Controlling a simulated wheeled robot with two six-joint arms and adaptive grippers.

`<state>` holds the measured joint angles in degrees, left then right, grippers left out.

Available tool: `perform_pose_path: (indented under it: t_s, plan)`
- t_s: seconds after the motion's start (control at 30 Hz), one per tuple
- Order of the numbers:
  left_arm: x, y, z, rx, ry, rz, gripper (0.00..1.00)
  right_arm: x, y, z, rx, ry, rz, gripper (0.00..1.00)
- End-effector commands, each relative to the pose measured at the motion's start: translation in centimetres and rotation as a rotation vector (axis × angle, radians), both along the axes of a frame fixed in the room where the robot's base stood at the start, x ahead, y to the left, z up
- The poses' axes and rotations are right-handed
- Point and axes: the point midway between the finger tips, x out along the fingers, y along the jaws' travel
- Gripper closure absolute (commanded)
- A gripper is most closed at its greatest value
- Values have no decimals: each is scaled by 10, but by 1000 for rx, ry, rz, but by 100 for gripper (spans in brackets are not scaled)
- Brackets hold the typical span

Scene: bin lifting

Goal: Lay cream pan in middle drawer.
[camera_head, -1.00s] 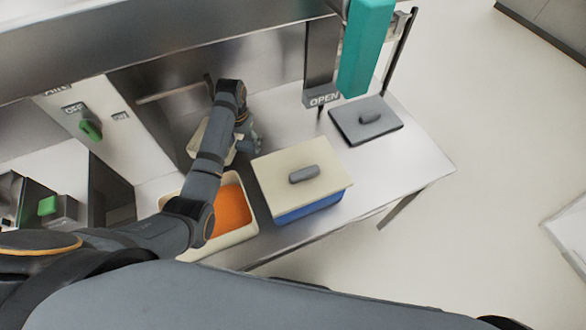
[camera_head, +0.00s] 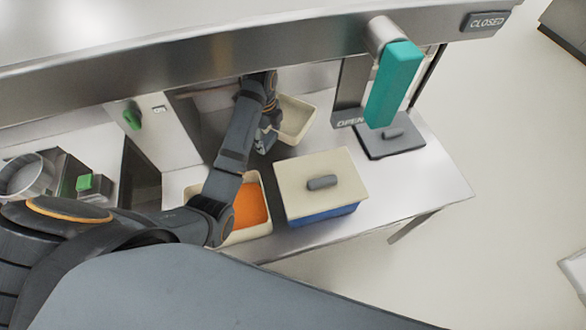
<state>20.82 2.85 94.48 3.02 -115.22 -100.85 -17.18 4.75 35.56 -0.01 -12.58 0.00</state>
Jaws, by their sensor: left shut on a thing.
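An empty cream pan (camera_head: 297,119) is at the back of the steel counter, just right of my left gripper. My left gripper (camera_head: 266,141) is shut on the pan's near left side; my own wrist partly hides the grip. I cannot tell whether the pan touches the counter. A second cream pan (camera_head: 262,231) holds something orange and stands nearer, partly behind my left forearm. I cannot make out a middle drawer. My right gripper is not in view.
A blue bin (camera_head: 325,216) with a cream lid (camera_head: 312,172) stands on the counter. A teal handle (camera_head: 393,85) hangs above, between OPEN and CLOSED labels. The counter's right end (camera_head: 440,185) is clear.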

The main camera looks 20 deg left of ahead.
Motion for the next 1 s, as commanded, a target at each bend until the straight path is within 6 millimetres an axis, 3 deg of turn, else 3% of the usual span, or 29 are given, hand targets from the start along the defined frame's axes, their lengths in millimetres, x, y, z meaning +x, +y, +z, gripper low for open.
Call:
perform_pose_path:
  t_s: [0.03, 0.23, 0.3, 0.43, 0.67, 0.87, 1.0]
  plan:
    - [0, 0, -31, 0, 0, 1, 74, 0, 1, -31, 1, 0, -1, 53]
    - [0, 0, -82, 0, 0, 2, 74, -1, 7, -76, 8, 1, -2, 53]
    - [-1, 0, -85, 0, 5, 2, 74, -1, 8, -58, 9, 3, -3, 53]
    - [0, 0, -104, 0, 1, 2, 74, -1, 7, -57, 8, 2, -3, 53]
    - [0, 0, -116, 0, 1, 2, 74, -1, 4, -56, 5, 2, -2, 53]
    - [0, 0, -150, 0, 1, 3, 74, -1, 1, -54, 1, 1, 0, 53]
    - [1, 0, -156, 1, -1, 3, 74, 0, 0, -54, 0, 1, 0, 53]
